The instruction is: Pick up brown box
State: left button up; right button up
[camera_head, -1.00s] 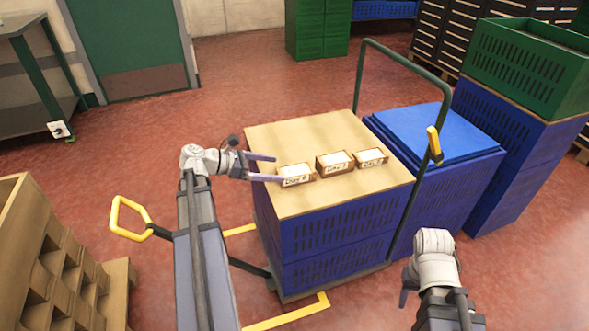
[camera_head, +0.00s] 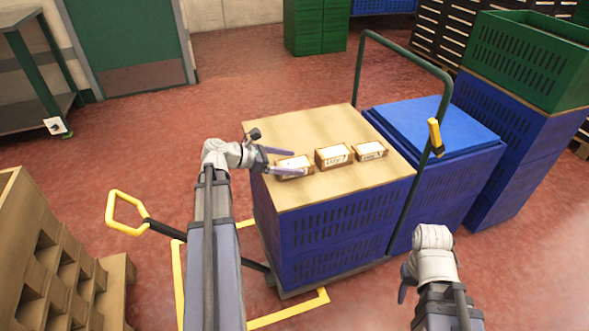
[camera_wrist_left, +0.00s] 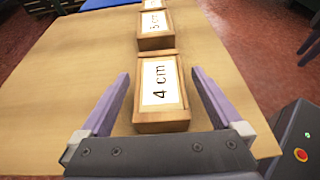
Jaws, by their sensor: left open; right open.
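Three small brown boxes with white labels stand in a row on a wooden board: a left one (camera_head: 292,171), a middle one (camera_head: 333,157) and a right one (camera_head: 370,151). My left gripper (camera_head: 299,162) is open at the left box, one finger on each side. In the left wrist view, this box (camera_wrist_left: 161,94) is labelled "4 cm" and lies between the open fingers, with a gap on both sides. The middle box (camera_wrist_left: 155,30) stands just beyond it. My right gripper (camera_head: 403,284) is away from the boxes at the lower right, mostly hidden by its wrist.
The board (camera_head: 300,125) tops blue crates (camera_head: 335,225) on a cart with a green handle frame (camera_head: 407,62). Blue crates (camera_head: 440,135) stand close on the right, with a green crate (camera_head: 525,60) behind. A wooden rack (camera_head: 50,260) is at lower left.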

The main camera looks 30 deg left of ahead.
aim_at(295, 162)
pick_arm(q)
jog(key=shift+x, duration=0.85)
jog(key=shift+a, duration=0.1)
jog(key=c, duration=1.4)
jog(key=shift+c, duration=0.2)
pick_arm(e)
jog(key=shift+f, duration=0.35)
pick_arm(q)
notch_tip(295, 162, up, 10)
jog(key=p, duration=1)
pick_arm(e)
notch_tip(295, 162, up, 10)
jog(key=shift+a, duration=0.15)
